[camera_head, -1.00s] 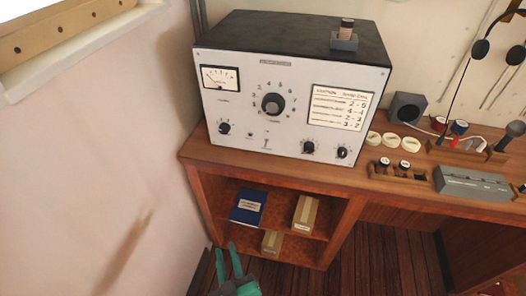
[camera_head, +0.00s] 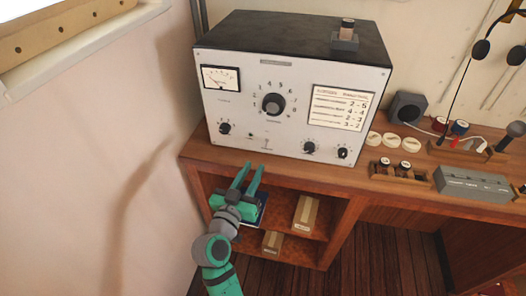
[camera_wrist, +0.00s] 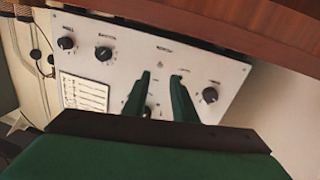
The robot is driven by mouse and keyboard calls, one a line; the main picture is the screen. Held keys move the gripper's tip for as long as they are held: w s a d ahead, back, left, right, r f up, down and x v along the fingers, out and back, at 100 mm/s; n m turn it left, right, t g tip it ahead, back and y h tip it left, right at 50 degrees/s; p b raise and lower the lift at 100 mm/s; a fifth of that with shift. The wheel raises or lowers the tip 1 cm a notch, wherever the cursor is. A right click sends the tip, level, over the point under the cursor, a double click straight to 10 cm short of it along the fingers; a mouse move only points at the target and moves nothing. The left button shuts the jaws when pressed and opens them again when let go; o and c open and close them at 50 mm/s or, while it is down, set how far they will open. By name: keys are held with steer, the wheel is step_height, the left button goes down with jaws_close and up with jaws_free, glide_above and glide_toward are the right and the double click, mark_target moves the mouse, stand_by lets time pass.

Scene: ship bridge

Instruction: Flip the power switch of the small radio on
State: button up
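The radio (camera_head: 220,110) is a box with a white front panel and black top, standing on the wooden desk. A small upright toggle switch (camera_head: 266,143) sits low at the middle of its panel, below the large dial; its on or off position is too small to tell. My gripper (camera_head: 249,166) is open and empty, in front of and below the panel, left of the toggle in the head view. In the wrist view the radio panel (camera_wrist: 120,70) appears upside down, with my open fingers (camera_wrist: 160,75) partly covering the large dial.
The wooden desk (camera_head: 330,176) has an edge just below the radio. Its open shelf holds a blue book, largely behind my gripper, and small boxes (camera_head: 305,212). White discs (camera_head: 381,140) and a grey box (camera_head: 473,184) lie to the right. A wall stands close on the left.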

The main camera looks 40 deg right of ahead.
mark_target(266, 144)
steer(key=x, duration=0.9)
steer(key=shift+d, duration=0.1)
jaws_close()
